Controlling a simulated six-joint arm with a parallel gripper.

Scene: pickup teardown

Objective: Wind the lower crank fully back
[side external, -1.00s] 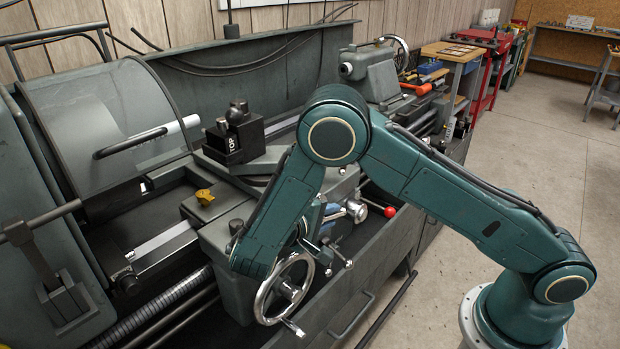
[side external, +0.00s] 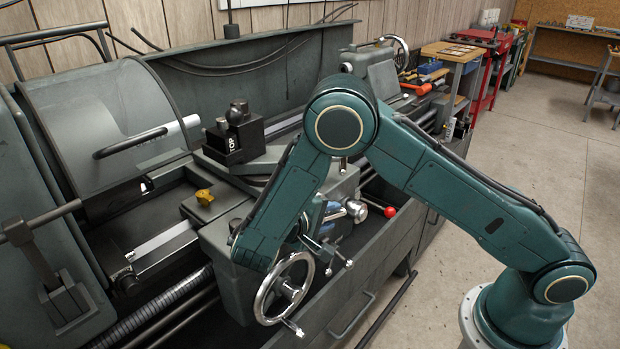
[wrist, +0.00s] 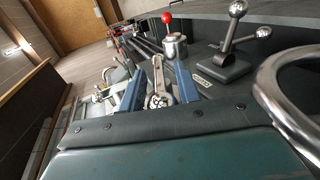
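My gripper (wrist: 159,86) shows in the wrist view as two blue fingers standing apart. A small metal crank part (wrist: 157,100) shows in the gap between them; I cannot tell whether a finger touches it. In the side view a small crank (side external: 337,253) sits on the carriage front, just right of the large chrome handwheel (side external: 285,288). My forearm hides most of the gripper there, and only a bit of blue shows beside the carriage.
A red-knobbed lever (side external: 389,211) stands right of the carriage, and it also shows in the wrist view (wrist: 167,19). A ball-ended lever (wrist: 233,45) and a chrome wheel rim (wrist: 290,100) are close on the right there. Open floor (side external: 540,165) lies right of the lathe.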

